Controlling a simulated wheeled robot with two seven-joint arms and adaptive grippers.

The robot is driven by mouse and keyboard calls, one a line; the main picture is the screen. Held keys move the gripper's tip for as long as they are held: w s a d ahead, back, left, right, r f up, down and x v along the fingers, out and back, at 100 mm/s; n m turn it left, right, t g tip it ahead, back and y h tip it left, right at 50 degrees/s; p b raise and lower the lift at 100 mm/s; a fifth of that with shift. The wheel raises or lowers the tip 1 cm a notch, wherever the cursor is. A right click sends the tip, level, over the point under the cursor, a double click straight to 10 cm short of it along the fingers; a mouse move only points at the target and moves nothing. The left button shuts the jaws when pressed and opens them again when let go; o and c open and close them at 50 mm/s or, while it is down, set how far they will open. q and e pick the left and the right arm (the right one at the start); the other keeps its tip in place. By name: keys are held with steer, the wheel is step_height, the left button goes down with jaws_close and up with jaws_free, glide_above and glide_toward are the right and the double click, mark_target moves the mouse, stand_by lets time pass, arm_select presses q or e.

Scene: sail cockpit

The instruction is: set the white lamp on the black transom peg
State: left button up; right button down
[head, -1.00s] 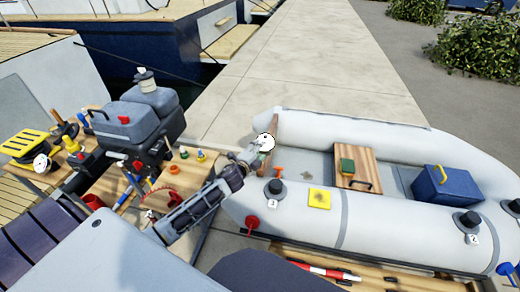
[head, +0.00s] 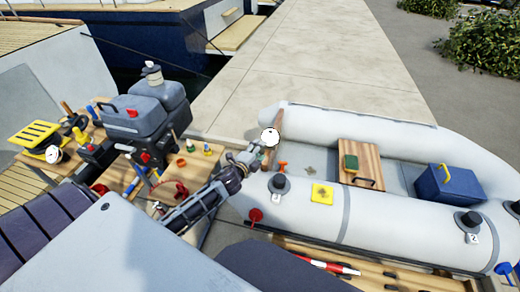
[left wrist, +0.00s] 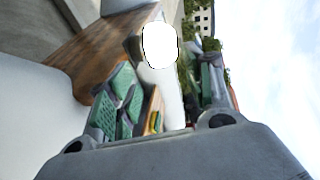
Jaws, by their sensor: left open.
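The white lamp (head: 270,137) shows as a round white shape at the wooden transom (head: 277,140) of the grey dinghy. It also shows in the left wrist view (left wrist: 160,45), bright white. A dark grey part (left wrist: 132,46) lies against its left side there and appears to be the peg under it; the contact is partly hidden. My left gripper (head: 258,156) is open just below and left of the lamp in the head view. In the wrist view its green-padded fingers (left wrist: 165,92) are spread, with the lamp beyond them, apparently not gripped. My right gripper is not in view.
The dinghy tube carries a black numbered fitting (head: 279,184), a yellow patch (head: 321,194) and a second black fitting (head: 468,219). A blue box (head: 446,183) and wooden seat (head: 361,163) are inside. The outboard motor (head: 145,115) stands left of my left arm.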

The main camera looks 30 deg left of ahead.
arm_select(q)
steer(key=shift+p+v, duration=0.5)
steer(key=shift+v, duration=1)
steer(key=shift+f, duration=0.1)
